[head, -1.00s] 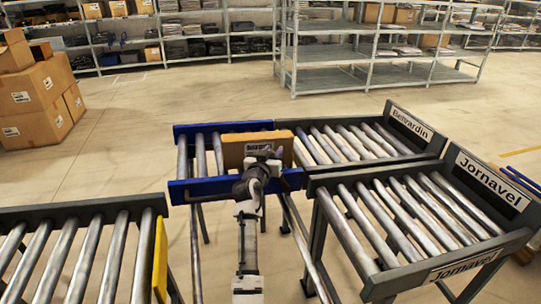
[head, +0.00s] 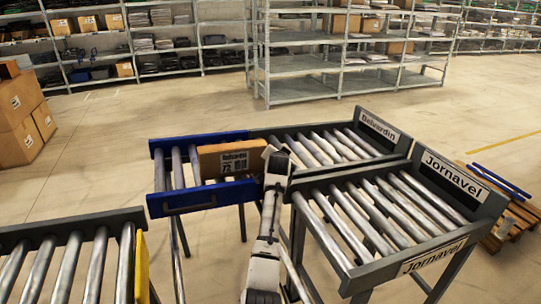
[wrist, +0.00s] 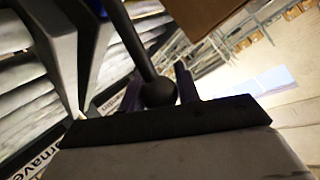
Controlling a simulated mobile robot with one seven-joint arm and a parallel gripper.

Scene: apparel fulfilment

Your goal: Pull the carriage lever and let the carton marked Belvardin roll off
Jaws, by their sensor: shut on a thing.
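The carton (head: 230,160) with a label that seems to read Belvardin rests on rollers at the right part of the blue-sided carriage (head: 200,197). The carriage lines up with the lane marked Belvardin (head: 380,128). My gripper (head: 278,160) is at the carriage's right end, just right of the carton. In the wrist view my gripper (wrist: 160,84) is shut on the dark round knob of the lever (wrist: 158,92), whose rod runs up and left. The lever is hidden behind my gripper in the head view. Part of a brown carton also shows in the wrist view (wrist: 200,12).
The empty lane marked Jornavel (head: 452,180) is at the right, close to my arm. Another roller conveyor (head: 70,265) with a yellow end plate stands at the lower left. Stacked boxes (head: 20,120) and shelves stand farther back. A pallet (head: 510,225) is at the far right.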

